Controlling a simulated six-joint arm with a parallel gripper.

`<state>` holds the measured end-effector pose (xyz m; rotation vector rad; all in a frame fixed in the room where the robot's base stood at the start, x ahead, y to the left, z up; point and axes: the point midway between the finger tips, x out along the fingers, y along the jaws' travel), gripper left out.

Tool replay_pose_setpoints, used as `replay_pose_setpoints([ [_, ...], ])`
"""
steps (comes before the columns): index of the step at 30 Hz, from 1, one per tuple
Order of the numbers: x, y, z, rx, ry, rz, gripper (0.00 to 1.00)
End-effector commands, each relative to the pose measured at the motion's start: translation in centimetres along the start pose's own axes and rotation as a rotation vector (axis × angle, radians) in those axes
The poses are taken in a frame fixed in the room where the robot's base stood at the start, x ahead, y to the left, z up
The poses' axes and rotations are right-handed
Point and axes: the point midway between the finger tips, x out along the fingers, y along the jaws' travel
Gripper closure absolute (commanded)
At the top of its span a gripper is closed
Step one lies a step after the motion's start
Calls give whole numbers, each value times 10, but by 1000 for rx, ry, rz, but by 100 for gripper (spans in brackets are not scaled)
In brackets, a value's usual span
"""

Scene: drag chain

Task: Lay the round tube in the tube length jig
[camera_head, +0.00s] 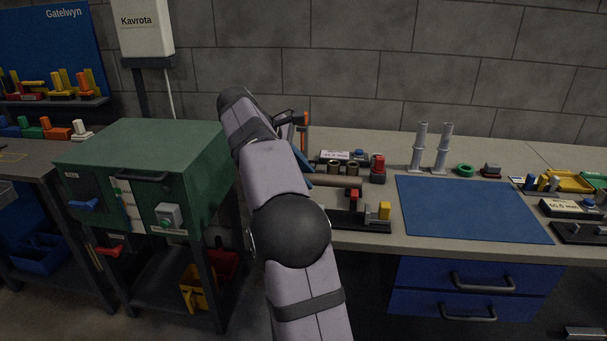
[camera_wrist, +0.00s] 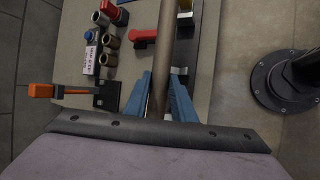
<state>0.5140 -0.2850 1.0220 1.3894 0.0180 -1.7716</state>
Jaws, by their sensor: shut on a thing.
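The round tube (camera_wrist: 164,45) is brown and held between the blue fingers of my gripper (camera_wrist: 161,88). It runs up through the wrist view, beyond the top edge. In the head view the tube (camera_head: 336,180) shows right of my arm, roughly level. The tube length jig (camera_head: 362,225) is a dark base with a red part and a yellow block at its right end. The jig also shows in the wrist view (camera_wrist: 186,50), beside and partly behind the tube. I cannot tell whether they touch. My arm hides most of the gripper in the head view.
A block with short brown sockets (camera_wrist: 108,45) stands left of the tube, near an orange-handled tool (camera_wrist: 42,90). A black round flange (camera_wrist: 285,82) is at the right. The blue mat (camera_head: 470,208) is clear. Two grey upright posts (camera_head: 432,148) stand behind it.

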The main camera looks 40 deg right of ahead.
Motion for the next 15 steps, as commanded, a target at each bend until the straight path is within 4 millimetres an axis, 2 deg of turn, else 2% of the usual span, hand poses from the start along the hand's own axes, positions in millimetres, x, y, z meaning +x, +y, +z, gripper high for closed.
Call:
replay_pose_setpoints([
  [3,-4,2,2,-5,-2,7,100],
  [15,24,-14,-12,-3,-1,7,100],
])
